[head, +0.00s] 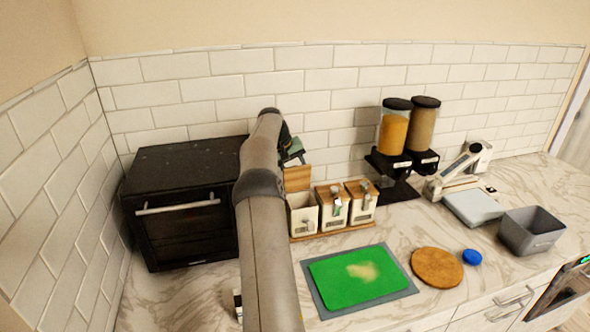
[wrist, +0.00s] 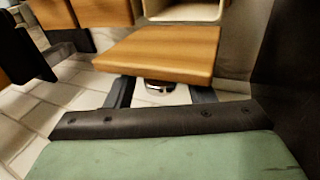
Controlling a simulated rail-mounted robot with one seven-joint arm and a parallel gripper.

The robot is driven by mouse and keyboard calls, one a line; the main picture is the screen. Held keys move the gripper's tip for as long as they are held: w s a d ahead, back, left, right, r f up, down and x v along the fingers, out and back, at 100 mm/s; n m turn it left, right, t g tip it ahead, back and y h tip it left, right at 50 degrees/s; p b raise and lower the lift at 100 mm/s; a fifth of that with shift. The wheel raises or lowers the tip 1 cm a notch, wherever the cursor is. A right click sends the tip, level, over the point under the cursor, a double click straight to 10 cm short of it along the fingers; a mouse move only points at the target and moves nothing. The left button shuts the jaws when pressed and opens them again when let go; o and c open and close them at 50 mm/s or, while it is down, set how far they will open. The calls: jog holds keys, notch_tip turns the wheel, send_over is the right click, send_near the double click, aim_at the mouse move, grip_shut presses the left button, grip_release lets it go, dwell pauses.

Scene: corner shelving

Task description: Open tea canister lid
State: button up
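Three white tea canisters with wooden lids stand in a row in the head view. The left canister (head: 303,215) is open, with its pale inside showing and its wooden lid (head: 297,179) raised at its back. The middle canister (head: 332,208) and right canister (head: 361,203) have their lids down. My gripper (head: 294,152) is just above and behind the raised lid. In the wrist view, the raised lid (wrist: 160,50) lies before my gripper (wrist: 161,95). Its dark fingers are apart, one on each side of a round metal knob (wrist: 158,87); the lid hides their tips.
A black oven (head: 185,200) stands left of the canisters, close to my arm. Two grain dispensers (head: 408,130) stand to the right. A green mat (head: 357,277), a round cork board (head: 437,267) and a grey bin (head: 531,232) lie towards the front.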

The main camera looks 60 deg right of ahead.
jog(key=shift+r, duration=0.1)
jog(key=v, duration=1.2)
dwell(0.4)
